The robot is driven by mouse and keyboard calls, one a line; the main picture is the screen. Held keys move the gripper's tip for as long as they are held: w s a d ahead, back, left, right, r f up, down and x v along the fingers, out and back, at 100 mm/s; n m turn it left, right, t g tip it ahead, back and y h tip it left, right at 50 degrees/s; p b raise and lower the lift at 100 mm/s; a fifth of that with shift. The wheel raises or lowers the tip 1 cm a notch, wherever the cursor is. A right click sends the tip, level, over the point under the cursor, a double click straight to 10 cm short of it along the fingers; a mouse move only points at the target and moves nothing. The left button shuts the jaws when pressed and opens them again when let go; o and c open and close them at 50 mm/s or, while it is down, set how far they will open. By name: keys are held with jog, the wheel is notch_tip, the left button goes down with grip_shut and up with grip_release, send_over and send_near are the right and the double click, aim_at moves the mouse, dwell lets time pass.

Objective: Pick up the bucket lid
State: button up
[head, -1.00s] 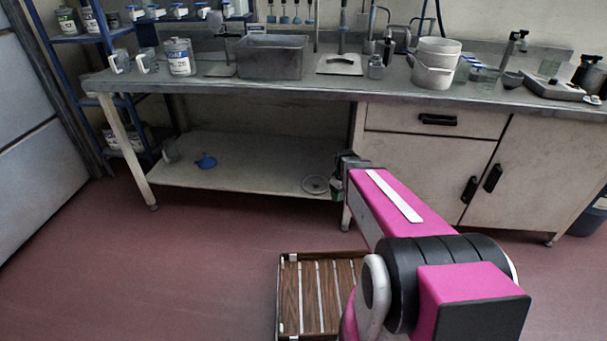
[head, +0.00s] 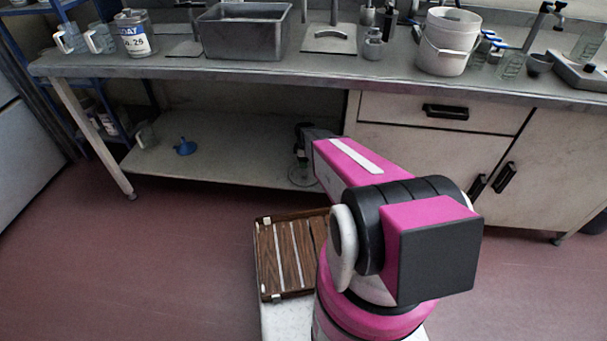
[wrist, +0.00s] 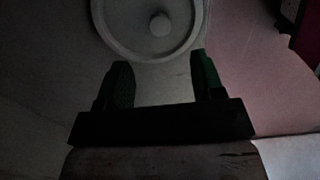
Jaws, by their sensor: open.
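The bucket lid (wrist: 159,24) is a pale round disc with a raised rim and a small central knob. It is at the top of the wrist view, cut off by the edge. In the head view the lid (head: 301,179) lies on the lower shelf of the bench, partly hidden by my arm. My gripper (wrist: 160,66) is open and empty; its two dark fingertips point toward the lid's near rim. In the head view my gripper (head: 303,150) is at the shelf's right end, close above the lid. Contact cannot be told.
The lower shelf (head: 230,155) is mostly clear, with a blue funnel (head: 185,146) and a mug (head: 145,137) to the left. The benchtop overhangs it; a cabinet (head: 430,150) stands to the right. A white bucket (head: 447,50) and a grey tub (head: 245,38) stand on top.

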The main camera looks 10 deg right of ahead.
aim_at(304, 174)
notch_tip(304, 174, down, 9)
jog(key=shift+r, duration=0.15)
jog(key=c, duration=1)
